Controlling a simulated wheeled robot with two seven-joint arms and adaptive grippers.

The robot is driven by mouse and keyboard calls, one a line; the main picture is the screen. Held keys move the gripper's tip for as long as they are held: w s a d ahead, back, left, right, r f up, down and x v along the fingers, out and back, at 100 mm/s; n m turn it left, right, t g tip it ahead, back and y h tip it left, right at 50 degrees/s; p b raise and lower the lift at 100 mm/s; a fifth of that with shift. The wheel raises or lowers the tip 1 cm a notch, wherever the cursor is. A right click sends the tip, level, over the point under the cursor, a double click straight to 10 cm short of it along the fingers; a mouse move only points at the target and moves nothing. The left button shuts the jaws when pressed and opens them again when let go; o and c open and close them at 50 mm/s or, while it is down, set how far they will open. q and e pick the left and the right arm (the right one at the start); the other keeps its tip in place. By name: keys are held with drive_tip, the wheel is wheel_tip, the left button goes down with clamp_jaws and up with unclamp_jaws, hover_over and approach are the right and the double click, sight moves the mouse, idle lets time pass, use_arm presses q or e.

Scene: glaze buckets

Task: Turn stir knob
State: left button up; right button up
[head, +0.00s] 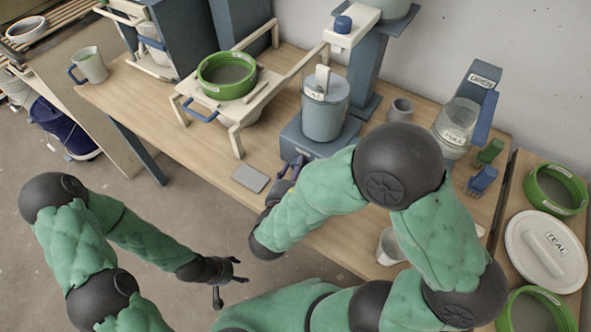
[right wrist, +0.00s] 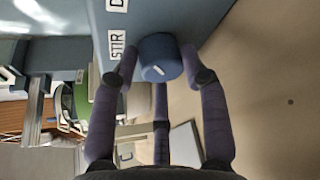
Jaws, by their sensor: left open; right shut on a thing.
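The stir knob (right wrist: 160,57), a round blue knob with a white mark, sticks out of the blue-grey stirrer base (right wrist: 170,15) beside a label reading STIR (right wrist: 117,47). My right gripper (right wrist: 162,72) is shut on the knob, with two fingers on its sides and a third below. In the head view my right gripper (head: 295,166) is at the front of the stirrer base (head: 314,146), and my arm hides the knob there. A labelled grey bucket (head: 325,115) stands on the base. My left gripper (head: 229,277) is open and empty, low over the floor.
A grey flat plate (head: 250,178) lies on the wooden table left of the stirrer. A cream frame holds a green-rimmed sieve (head: 227,74). A clear labelled jar (head: 456,125), a grey cup (head: 400,109) and a white cup (head: 390,246) stand to the right.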

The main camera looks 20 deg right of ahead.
drive_tip(key=shift+s+f+n+g+p, duration=0.2)
drive_tip(key=shift+n+g+p, duration=0.2)
drive_tip(key=shift+n+p, duration=0.3)
drive_tip(key=n+g+h+p, duration=0.1)
drive_tip(key=n+p, duration=0.1)
drive_tip(key=p, duration=0.2)
drive_tip(key=n+g+p, duration=0.2)
drive_tip(key=n+p, duration=0.1)
drive_tip(key=p, duration=0.1)
drive_tip(key=shift+g+h+p, duration=0.3)
drive_tip(key=shift+h, duration=0.1)
drive_tip(key=n+g+h+p, duration=0.1)
drive_tip(key=n+p, duration=0.1)
drive_tip(key=p, duration=0.1)
drive_tip(key=shift+w+a, duration=0.1)
drive_tip(key=n+g+h+p, duration=0.1)
drive_tip(key=n+p, duration=0.1)
drive_tip(key=shift+f+n+h, duration=0.1)
drive_tip(key=shift+n+h, duration=0.2)
drive_tip(key=shift+n, duration=0.1)
drive_tip(key=shift+w+n+g+h+p, duration=0.15)
drive_tip(key=shift+n+g+h+p, duration=0.35)
drive_tip(key=shift+n, duration=0.4)
drive_tip(key=shift+f+n+g+h, duration=0.15)
drive_tip(key=shift+n+g+h, duration=0.35)
drive_tip(key=shift+n, duration=0.5)
drive_tip(key=n+h, duration=0.1)
drive_tip(key=n, duration=0.1)
drive_tip(key=shift+w+a+n+h, duration=0.1)
drive_tip(key=shift+n+h, duration=0.3)
